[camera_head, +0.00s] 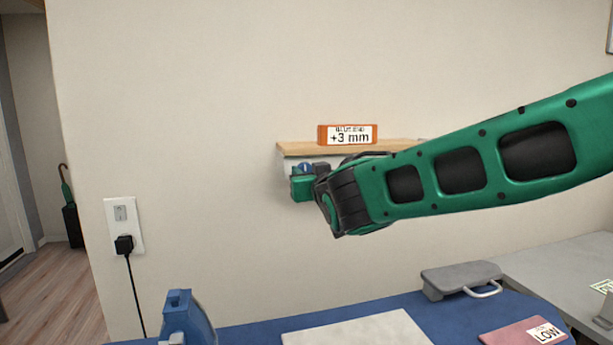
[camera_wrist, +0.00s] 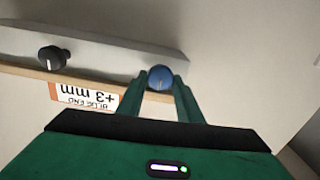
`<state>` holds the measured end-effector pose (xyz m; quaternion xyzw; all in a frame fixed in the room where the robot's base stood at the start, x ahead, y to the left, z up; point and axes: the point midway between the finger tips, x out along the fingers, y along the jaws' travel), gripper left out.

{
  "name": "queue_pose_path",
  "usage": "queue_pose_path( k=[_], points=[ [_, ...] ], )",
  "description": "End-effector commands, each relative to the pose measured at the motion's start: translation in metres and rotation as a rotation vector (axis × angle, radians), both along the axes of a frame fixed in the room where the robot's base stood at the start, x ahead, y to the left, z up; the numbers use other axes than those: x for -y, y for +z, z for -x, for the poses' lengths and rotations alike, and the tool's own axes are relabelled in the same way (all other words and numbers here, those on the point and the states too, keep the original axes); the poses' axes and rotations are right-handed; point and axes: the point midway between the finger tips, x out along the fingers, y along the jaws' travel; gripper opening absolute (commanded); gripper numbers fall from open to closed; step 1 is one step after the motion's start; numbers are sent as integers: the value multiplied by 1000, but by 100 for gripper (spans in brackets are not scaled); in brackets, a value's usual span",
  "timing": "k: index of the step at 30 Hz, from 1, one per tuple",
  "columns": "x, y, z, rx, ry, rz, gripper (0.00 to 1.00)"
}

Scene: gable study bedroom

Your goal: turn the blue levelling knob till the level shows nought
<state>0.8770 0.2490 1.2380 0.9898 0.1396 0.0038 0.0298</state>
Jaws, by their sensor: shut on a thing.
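The blue levelling knob (camera_head: 306,167) is on the front of a wall shelf, near its left end. In the wrist view the blue knob (camera_wrist: 160,77) sits between the two green fingers of my gripper (camera_wrist: 161,86), with a pale pointer line on its face. My gripper (camera_head: 304,181) is shut on the knob. The orange level (camera_head: 347,134) stands on the shelf and reads "BLUE END +3 mm"; its label also shows upside down in the wrist view (camera_wrist: 84,96).
The shelf (camera_head: 295,148) has a wooden top. A black knob (camera_wrist: 53,58) is farther along it, hidden by my arm in the head view. Below are a blue surface (camera_head: 250,335), a grey clamp-like item (camera_head: 460,277) and a "LOW" card (camera_head: 510,335). A socket (camera_head: 123,220) is left.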

Motion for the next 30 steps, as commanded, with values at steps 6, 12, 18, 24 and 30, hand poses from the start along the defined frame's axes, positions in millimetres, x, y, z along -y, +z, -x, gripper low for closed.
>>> queue_pose_path(
  k=[6,12,18,24,30],
  points=[
    [1,0,0,38,-3,135,10],
    [1,-1,0,88,-3,311,10],
    [0,-1,0,140,-3,494,10],
    [-1,-2,0,192,-2,677,10],
    [-2,-3,1,245,0,861,10]
  ],
)
